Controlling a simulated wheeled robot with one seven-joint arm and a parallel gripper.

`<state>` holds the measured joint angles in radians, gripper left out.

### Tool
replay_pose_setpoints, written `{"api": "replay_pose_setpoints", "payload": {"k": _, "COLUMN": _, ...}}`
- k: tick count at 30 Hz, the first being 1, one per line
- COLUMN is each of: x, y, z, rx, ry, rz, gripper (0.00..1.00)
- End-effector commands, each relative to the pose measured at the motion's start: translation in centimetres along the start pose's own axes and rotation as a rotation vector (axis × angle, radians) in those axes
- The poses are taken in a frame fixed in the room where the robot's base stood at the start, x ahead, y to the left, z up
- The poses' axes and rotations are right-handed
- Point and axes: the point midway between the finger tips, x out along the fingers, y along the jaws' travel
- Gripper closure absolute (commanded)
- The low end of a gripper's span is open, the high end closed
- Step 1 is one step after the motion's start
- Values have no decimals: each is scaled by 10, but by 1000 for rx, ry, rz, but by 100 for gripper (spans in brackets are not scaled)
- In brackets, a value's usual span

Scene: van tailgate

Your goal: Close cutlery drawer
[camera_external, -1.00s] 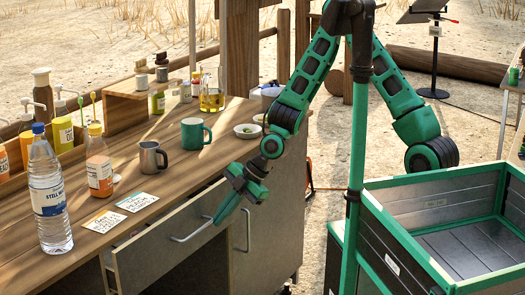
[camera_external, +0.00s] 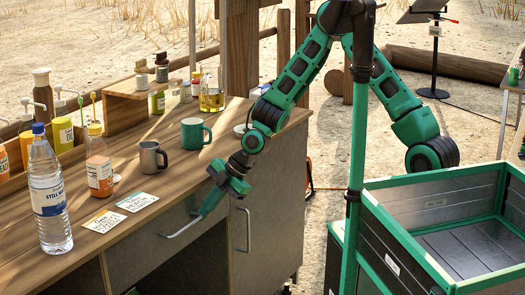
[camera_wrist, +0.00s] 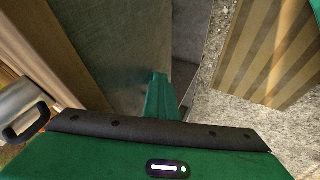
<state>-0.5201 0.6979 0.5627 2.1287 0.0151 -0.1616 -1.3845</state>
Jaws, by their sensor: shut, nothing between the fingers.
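The cutlery drawer (camera_external: 150,240) is under the wooden counter in the external view. Its grey front looks flush or nearly flush with the cabinet, and no drawer inside shows. Its metal bar handle (camera_external: 180,234) sticks out from the front. My green gripper (camera_external: 201,214) is shut and empty, with its fingertips at the drawer front beside the right end of the handle. I cannot tell whether they touch. In the wrist view my shut fingers (camera_wrist: 158,95) point at a grey panel (camera_wrist: 118,50), which seems to be the drawer front.
On the counter (camera_external: 120,205) above stand a metal mug (camera_external: 150,158), a teal mug (camera_external: 195,134), a water bottle (camera_external: 48,195) and an orange sauce bottle (camera_external: 98,165). A cabinet door with a vertical handle (camera_external: 246,228) is to the right. A green-edged crate (camera_external: 400,240) stands further right.

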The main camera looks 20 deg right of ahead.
Motion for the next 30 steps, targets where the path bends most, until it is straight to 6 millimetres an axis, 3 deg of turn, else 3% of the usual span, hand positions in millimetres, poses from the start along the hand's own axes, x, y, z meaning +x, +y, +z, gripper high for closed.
{"api": "replay_pose_setpoints", "payload": {"k": 10, "x": 1, "y": 8, "z": 0, "rx": 1, "ry": 3, "rz": 19, "gripper": 100}}
{"api": "replay_pose_setpoints", "payload": {"k": 16, "x": -8, "y": -8, "z": 0, "rx": 0, "ry": 2, "rz": 15, "gripper": 100}}
{"api": "replay_pose_setpoints", "payload": {"k": 21, "x": -24, "y": -34, "z": 1, "rx": -1, "ry": 1, "rz": 7, "gripper": 100}}
{"api": "replay_pose_setpoints", "payload": {"k": 30, "x": -73, "y": -34, "z": 1, "rx": 0, "ry": 1, "rz": 6, "gripper": 100}}
